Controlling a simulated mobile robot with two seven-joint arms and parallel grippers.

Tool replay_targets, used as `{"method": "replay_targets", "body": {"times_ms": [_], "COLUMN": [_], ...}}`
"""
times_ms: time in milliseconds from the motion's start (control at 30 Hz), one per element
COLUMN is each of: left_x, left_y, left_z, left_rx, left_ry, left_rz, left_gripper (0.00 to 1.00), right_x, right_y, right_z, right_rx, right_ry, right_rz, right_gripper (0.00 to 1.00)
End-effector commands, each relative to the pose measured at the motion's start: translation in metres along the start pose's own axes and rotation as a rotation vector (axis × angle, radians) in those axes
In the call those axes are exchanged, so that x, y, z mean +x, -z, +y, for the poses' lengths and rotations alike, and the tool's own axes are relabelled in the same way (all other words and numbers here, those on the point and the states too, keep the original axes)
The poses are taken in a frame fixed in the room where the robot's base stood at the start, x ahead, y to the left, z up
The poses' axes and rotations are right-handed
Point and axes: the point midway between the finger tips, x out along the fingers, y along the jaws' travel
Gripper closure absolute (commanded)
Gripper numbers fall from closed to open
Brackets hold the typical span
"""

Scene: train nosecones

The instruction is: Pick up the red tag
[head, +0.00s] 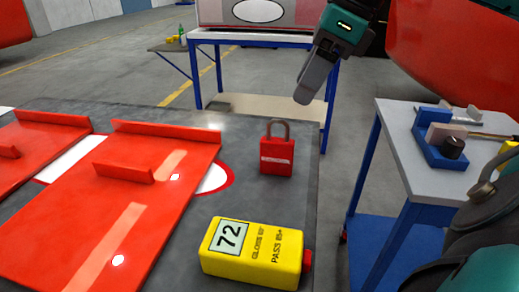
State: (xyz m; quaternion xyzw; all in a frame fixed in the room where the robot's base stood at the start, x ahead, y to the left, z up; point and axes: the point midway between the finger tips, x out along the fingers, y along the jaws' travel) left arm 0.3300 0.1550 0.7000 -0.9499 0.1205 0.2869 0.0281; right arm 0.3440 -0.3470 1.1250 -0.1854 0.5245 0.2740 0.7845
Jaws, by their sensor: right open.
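The red tag (276,157) looks like a red padlock with a grey shackle and a small white label. It stands upright on the dark grey table (225,122), near its right edge. My right gripper (304,92) hangs in the air at the top of the head view, above and to the right of the tag in the picture. It is apart from the tag and holds nothing visible; its jaws are open, though one finger largely covers the other. My left gripper is not in view.
A yellow gauge (252,250) reading 72 lies in front of the tag. Red panels (105,205) with raised flanges cover the table's left side. A side table (395,135) with a blue fixture (432,148) stands right, across a gap. A blue-legged bench (262,39) stands behind.

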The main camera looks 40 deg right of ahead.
Motion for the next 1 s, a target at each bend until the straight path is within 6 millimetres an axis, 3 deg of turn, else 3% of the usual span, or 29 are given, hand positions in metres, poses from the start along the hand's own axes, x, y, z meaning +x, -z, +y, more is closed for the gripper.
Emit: {"method": "replay_targets", "body": {"times_ms": [300,567,800,1000], "left_x": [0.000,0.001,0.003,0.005], "left_y": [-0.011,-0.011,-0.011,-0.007], "left_z": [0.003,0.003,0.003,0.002], "left_rx": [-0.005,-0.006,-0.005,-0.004], "left_ry": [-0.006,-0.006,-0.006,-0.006], "left_rz": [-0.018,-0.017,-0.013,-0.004], "left_gripper": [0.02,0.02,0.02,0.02], "right_x": [0.058,0.075,0.107,0.122], "right_y": [0.001,0.001,0.004,0.003], "right_z": [0.001,0.001,0.006,0.005], "right_rx": [0.001,0.000,0.001,0.002], "right_ry": [-0.005,-0.004,-0.008,-0.005], "right_rz": [0.005,0.002,0.004,0.001], "right_gripper": [0.47,0.47,0.47,0.47]}}
